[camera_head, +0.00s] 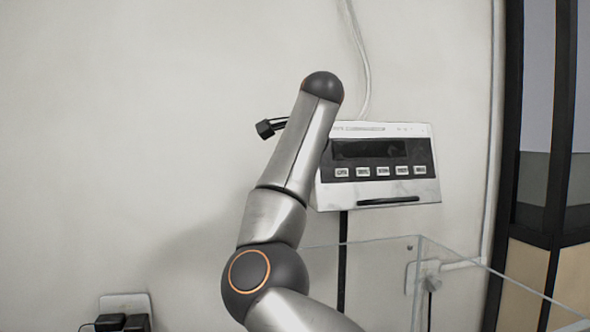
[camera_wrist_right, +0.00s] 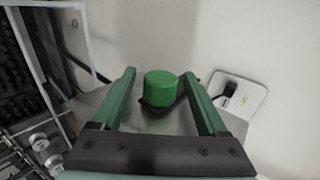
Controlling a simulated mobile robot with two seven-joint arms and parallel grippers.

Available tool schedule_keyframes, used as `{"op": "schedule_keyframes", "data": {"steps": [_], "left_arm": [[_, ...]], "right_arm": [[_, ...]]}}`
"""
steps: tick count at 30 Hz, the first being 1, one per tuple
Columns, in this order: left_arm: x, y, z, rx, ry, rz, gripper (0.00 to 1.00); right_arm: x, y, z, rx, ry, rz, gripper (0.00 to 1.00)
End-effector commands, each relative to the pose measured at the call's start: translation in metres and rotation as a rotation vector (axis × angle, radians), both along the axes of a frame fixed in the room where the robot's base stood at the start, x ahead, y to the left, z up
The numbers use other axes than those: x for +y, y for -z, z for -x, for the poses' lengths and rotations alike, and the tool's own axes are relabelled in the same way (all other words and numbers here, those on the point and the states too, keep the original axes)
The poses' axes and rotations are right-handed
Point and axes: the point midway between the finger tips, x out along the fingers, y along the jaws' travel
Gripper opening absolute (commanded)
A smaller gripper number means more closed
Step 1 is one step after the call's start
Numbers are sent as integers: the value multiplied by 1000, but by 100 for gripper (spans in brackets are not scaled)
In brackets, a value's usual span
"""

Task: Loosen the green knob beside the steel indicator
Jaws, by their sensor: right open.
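The steel indicator (camera_head: 422,190) is on the wall in the head view, with a dark display and a row of buttons. My silver arm covers its left edge. The green knob (camera_wrist_right: 160,87) shows in the right wrist view, on a dark mount beside a grey metal surface. My right gripper (camera_wrist_right: 159,74) is open, with one green finger on each side of the knob. Gaps show between the knob and both fingers. The knob is hidden in the head view. My left gripper is in neither view.
A clear glass-walled box (camera_head: 455,275) stands below the indicator at right. A wall outlet with black plugs (camera_head: 110,322) is at lower left. In the wrist view, a white wall plate (camera_wrist_right: 250,98) is right of the knob and metal knob-like parts (camera_wrist_right: 40,142) are at lower left.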

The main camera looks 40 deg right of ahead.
Motion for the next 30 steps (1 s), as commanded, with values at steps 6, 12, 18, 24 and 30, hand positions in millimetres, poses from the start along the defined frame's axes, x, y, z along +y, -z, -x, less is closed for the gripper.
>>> {"op": "schedule_keyframes", "data": {"steps": [6, 12, 18, 24, 30], "left_arm": [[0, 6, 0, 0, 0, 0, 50], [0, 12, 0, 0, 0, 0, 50], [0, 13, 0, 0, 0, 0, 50], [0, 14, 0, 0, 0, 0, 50], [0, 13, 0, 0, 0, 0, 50]], "right_arm": [[11, -19, 20, -5, -1, 2, 76], [28, -47, 51, -4, 0, 2, 76], [41, -69, 74, -3, 0, 1, 76], [46, -77, 84, 0, 0, 0, 76], [47, -78, 84, 1, 0, 0, 76]]}}
